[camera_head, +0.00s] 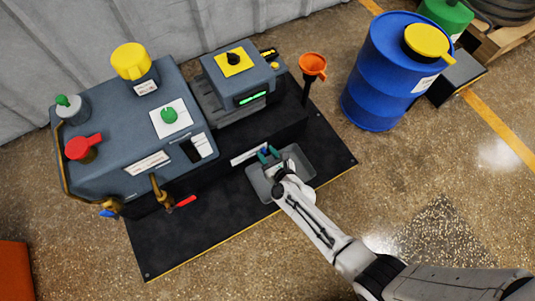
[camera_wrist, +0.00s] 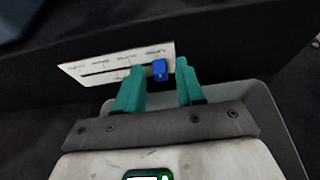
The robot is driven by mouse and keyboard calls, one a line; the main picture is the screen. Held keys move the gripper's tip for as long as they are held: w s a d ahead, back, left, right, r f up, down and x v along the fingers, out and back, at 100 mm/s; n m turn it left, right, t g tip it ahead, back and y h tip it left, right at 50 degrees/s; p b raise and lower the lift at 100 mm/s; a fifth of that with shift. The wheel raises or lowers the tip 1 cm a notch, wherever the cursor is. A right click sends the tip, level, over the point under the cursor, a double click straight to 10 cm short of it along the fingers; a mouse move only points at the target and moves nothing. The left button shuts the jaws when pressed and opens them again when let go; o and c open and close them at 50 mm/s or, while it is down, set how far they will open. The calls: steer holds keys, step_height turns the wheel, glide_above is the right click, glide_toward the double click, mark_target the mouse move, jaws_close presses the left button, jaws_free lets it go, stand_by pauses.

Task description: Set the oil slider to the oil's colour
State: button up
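The oil slider is a blue knob (camera_wrist: 160,70) at the right part of a slot in a white label plate (camera_wrist: 100,68) on the machine's dark front. The plate's printed words are too blurred to read. In the head view the plate (camera_head: 251,154) sits low on the front, just left of my gripper (camera_head: 268,153). In the wrist view my gripper (camera_wrist: 158,85) has its teal fingers apart, one on each side of the knob and below it. I cannot tell whether a finger touches it. A dark sight window (camera_head: 191,150) shows on the machine; the oil's colour is not clear.
A grey tray (camera_head: 262,186) lies below my gripper. A red-handled brass valve (camera_head: 165,193) is left of it, and an orange funnel (camera_head: 313,66) stands right of the machine. A blue drum (camera_head: 385,75) stands on the right.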

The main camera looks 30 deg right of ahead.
mark_target(254, 152)
jaws_close()
stand_by(0.4)
steer(key=a+p, duration=0.1)
steer(key=a, duration=0.2)
steer(key=shift+r, duration=0.15)
steer(key=shift+a, duration=0.25)
steer(key=shift+o, duration=0.6)
jaws_free()
